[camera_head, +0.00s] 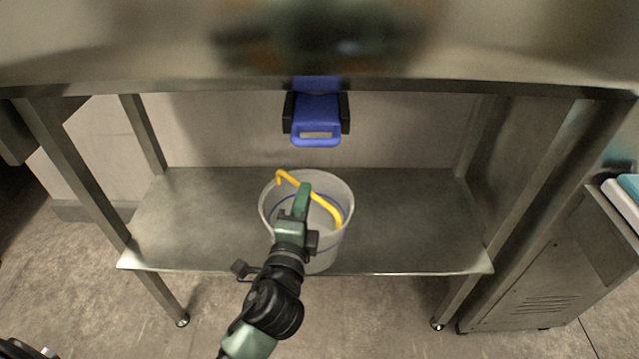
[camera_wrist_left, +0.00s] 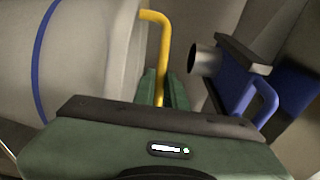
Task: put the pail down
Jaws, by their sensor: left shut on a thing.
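A whitish pail (camera_head: 335,250) with a blue line around it and a yellow handle (camera_head: 330,210) is at the middle of the metal lower shelf (camera_head: 400,230). Whether its base rests on the shelf or hangs just above it I cannot tell. My left gripper (camera_head: 302,195) is over the pail's opening, shut on the yellow handle. In the left wrist view the pail's side (camera_wrist_left: 85,60) fills the left, and the handle (camera_wrist_left: 163,60) runs down between the green fingers (camera_wrist_left: 160,90). My arm hides part of the pail's near side. My right gripper is not in view.
A blue fixture with a loop handle (camera_head: 316,120) hangs under the table top above the pail; it also shows in the left wrist view (camera_wrist_left: 265,100). Table legs (camera_head: 75,175) stand at both sides. The shelf is bare left and right of the pail. A metal cabinet (camera_head: 550,285) stands at right.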

